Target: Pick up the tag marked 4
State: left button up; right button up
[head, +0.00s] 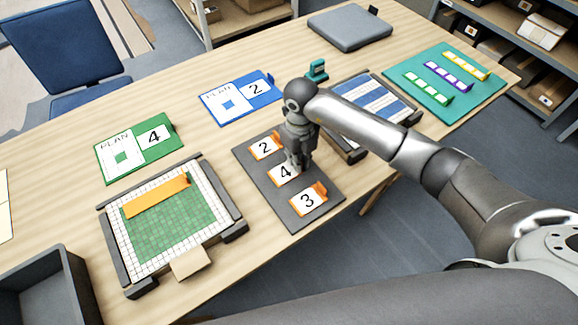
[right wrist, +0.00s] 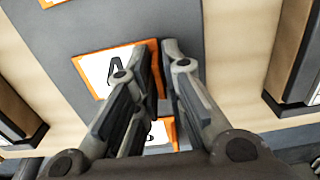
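The tag marked 4 (head: 280,174) is a white card with an orange edge, lying on a dark grey board (head: 262,190) between the tags marked 2 (head: 263,147) and 3 (head: 307,201). My right gripper (head: 296,165) points down over its right end and hides its tab in the head view. In the right wrist view, the tag marked 4 (right wrist: 103,70) lies beside the fingertips (right wrist: 159,45). They are close together with a narrow gap, over its right edge. I cannot tell whether the tab is gripped. My left gripper is not in view.
A green-gridded panel tray (head: 115,237) stands left of the board. A green plan card (head: 107,166) and a blue plan card (head: 210,110) lie behind. A striped panel tray (head: 410,118) and a teal mat (head: 465,102) lie right. Bare wood shows between them.

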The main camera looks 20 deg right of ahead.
grip_shut()
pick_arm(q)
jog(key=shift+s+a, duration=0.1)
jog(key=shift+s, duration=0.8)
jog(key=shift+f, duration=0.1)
